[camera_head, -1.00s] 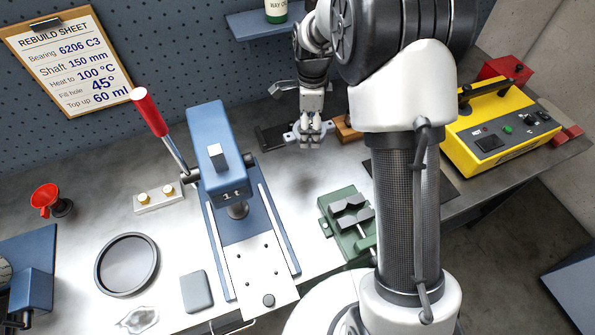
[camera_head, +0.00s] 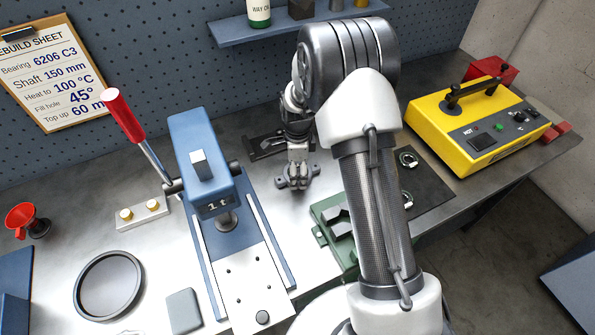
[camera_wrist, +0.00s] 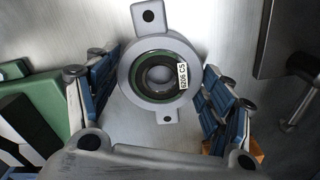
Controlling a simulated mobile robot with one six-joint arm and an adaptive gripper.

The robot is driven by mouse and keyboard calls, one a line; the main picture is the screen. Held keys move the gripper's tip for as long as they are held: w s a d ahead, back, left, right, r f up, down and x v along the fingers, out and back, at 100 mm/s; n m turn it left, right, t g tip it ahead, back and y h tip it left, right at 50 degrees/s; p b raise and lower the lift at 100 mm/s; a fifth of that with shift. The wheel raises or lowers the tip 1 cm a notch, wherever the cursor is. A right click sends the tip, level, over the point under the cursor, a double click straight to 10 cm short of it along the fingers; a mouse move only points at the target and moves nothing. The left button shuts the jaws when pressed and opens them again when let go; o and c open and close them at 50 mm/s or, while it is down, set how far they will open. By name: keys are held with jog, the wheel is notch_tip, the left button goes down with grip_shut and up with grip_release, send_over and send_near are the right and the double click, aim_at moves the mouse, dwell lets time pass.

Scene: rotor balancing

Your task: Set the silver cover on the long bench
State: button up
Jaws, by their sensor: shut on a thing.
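The silver cover (camera_head: 312,172) is a round grey casting with two holed lugs. The cover is over the long bench's (camera_head: 85,235) metal top, between the blue press and my arm. I cannot tell whether it touches the bench.
The blue press (camera_head: 205,165) with a red-handled lever stands left of my gripper. A green vise (camera_head: 325,215) is close in front. A dark holder (camera_head: 262,147) lies behind. A dark mat (camera_head: 430,175) with rings and a yellow heater (camera_head: 475,125) are to the right.

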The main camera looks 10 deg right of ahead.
jog(key=shift+f, duration=0.1)
jog(key=o, duration=1)
jog(key=shift+f, duration=0.15)
jog(key=shift+c, duration=0.2)
jog(key=o, duration=0.5)
jog(key=shift+c, duration=0.2)
